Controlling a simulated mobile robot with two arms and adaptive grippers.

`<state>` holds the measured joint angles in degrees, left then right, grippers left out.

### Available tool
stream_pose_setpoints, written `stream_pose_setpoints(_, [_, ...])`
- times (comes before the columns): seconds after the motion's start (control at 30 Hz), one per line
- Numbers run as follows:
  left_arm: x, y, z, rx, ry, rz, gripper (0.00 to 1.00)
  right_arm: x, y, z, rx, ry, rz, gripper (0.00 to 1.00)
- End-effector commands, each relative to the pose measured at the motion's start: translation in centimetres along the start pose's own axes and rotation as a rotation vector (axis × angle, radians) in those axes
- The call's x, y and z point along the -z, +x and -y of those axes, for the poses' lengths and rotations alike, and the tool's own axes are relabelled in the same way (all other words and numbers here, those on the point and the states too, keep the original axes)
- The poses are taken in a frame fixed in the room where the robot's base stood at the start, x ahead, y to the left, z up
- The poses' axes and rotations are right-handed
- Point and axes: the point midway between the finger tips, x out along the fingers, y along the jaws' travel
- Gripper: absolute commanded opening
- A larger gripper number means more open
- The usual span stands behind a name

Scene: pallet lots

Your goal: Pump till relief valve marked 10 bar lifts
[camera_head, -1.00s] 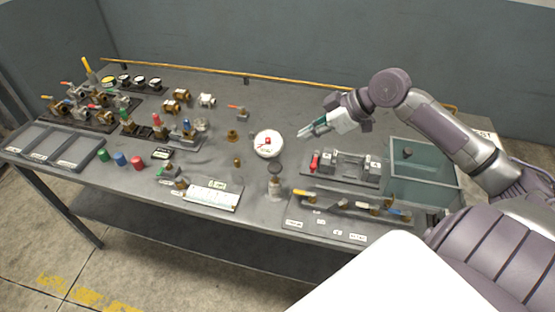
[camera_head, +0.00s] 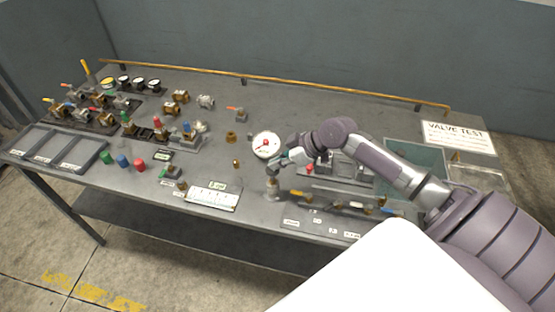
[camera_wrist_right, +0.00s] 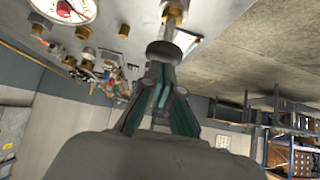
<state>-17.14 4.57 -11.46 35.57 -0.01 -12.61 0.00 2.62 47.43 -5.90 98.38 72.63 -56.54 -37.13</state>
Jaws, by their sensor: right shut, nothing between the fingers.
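My right gripper (camera_head: 281,164) is at a small upright brass-and-metal piece with a dark round knob, near the table's front edge. In the right wrist view the closed fingers (camera_wrist_right: 162,78) meet the dark knob (camera_wrist_right: 163,53); nothing is between them. A metal rod (camera_wrist_right: 172,16) extends from the knob. The white round gauge (camera_head: 266,145) with a red pointer stands just left of the gripper; its scale is too small to read. It also shows in the right wrist view (camera_wrist_right: 62,8). Several colour-capped valves (camera_head: 157,128) stand in a rack at left. Which is marked 10 bar is unreadable. My left gripper is out of view.
A ruled white plate (camera_head: 212,196) lies left of the gripper. A strip with several handled valves (camera_head: 340,213) lies to its right. Trays (camera_head: 52,146) are at far left.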

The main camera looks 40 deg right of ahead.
Motion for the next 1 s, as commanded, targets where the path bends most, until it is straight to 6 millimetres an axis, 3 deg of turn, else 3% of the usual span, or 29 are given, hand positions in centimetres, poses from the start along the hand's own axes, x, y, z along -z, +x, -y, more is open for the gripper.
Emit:
stream_pose_setpoints(0.37, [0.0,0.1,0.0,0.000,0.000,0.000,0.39,-0.3,0.2,0.0,0.000,0.000,0.001,0.00])
stream_pose_setpoints(0.63, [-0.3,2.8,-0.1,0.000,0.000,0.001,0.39,-2.8,2.9,0.0,0.001,0.001,0.002,0.00])
stream_pose_setpoints(1.0, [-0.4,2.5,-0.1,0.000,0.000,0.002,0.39,-3.0,2.8,0.1,0.005,0.003,0.008,0.00])
